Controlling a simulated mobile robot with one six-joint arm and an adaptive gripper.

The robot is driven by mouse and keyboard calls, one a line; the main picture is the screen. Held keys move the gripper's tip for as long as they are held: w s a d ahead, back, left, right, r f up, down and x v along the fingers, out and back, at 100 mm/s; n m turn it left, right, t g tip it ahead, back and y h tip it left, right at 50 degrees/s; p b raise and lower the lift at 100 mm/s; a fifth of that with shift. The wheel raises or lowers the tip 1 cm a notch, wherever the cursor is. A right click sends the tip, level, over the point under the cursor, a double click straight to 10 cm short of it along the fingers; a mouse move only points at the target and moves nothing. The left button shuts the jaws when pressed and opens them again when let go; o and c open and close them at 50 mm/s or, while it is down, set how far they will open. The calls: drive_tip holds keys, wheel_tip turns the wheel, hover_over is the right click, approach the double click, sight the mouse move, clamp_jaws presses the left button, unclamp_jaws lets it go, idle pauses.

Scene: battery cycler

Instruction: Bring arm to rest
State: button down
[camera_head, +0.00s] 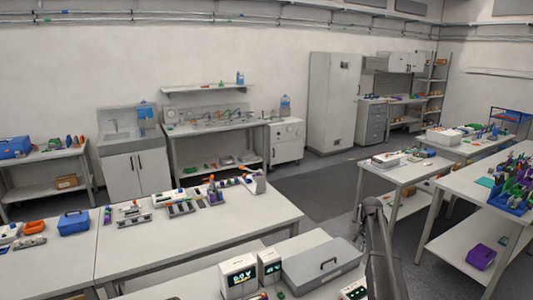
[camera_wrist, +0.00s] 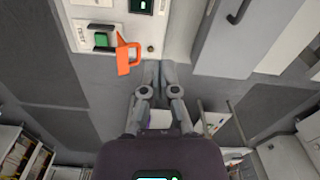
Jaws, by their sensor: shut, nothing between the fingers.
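My gripper (camera_wrist: 161,68) shows in the wrist view with its two fingers together and nothing between them. It points toward the edge of a pale device that bears a green switch (camera_wrist: 101,39) and an orange tab (camera_wrist: 128,58). The fingertips are apart from the orange tab, to its right. In the head view my arm (camera_head: 377,255) rises from the bottom edge, right of the grey lidded box. The gripper itself is hard to make out there.
A grey box with a handle (camera_head: 322,262) and two display units (camera_head: 238,278) stand on the near bench. A long white table (camera_head: 240,222) with battery holders lies beyond. Side tables (camera_head: 405,175) stand at the right. Dark floor (camera_head: 318,195) is open in the middle.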

drive_tip(key=s+a+f+n+b, duration=0.3)
drive_tip(key=s+a, duration=0.4)
drive_tip(key=s, duration=0.3)
drive_tip(key=s+a+f+n+b, duration=0.3)
drive_tip(key=s+a+f+n, duration=0.1)
drive_tip(key=s+a, duration=0.4)
drive_tip(key=s+a+f+n+b, duration=0.3)
drive_tip(key=s+a, duration=0.4)
drive_tip(key=s, duration=0.5)
drive_tip(key=shift+s+a+f+b, duration=0.15)
drive_tip(key=shift+a+f+b, duration=0.15)
drive_tip(key=shift+f+b, duration=0.15)
